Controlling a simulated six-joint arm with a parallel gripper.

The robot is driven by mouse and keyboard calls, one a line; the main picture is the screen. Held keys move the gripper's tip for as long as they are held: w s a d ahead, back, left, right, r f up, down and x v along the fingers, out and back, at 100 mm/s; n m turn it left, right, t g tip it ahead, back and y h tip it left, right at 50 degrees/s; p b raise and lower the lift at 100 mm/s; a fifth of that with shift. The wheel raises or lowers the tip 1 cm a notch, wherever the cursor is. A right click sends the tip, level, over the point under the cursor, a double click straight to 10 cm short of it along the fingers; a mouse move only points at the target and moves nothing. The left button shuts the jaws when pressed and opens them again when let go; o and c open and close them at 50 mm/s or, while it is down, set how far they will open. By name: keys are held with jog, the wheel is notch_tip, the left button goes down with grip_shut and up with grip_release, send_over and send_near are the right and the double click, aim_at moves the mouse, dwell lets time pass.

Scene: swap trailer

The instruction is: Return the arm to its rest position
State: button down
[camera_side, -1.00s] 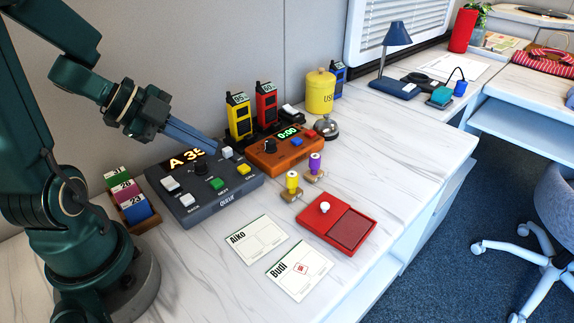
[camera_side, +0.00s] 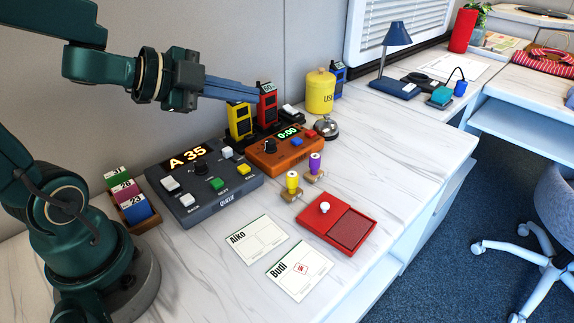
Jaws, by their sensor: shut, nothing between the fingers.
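My gripper (camera_side: 252,93) is shut and empty. It is in the air above the grey queue console, with its fingers pointing right in the picture. Its fingertips overlap the tops of the yellow radio (camera_side: 239,122) and the red radio (camera_side: 267,107) in this view; I cannot tell the gap in depth. The grey queue console (camera_side: 227,199) stands below on the white counter and its display reads A 35.
An orange timer box (camera_side: 285,152) reads 0:00, with a bell (camera_side: 326,127) and a yellow canister (camera_side: 320,92) behind. Two stamps, purple (camera_side: 315,164) and yellow (camera_side: 292,182), a red ink pad (camera_side: 352,228), cards for Aiko (camera_side: 257,240) and Budi (camera_side: 299,271), and a ticket rack (camera_side: 134,210) are nearby.

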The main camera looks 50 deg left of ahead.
notch_tip(320, 180, up, 4)
jog(key=s+r+n+y, duration=0.1)
jog(key=s+n+y, duration=0.1)
jog(key=n+y, duration=0.5)
jog(key=s+d+f+n+g+h, duration=0.4)
jog(key=s+d+f+n+g, duration=0.1)
jog(key=s+f, duration=0.4)
jog(key=shift+s+d+n+g+h, duration=0.15)
jog(key=shift+s+n+g+h, duration=0.15)
jog(key=shift+s+n+g, duration=0.75)
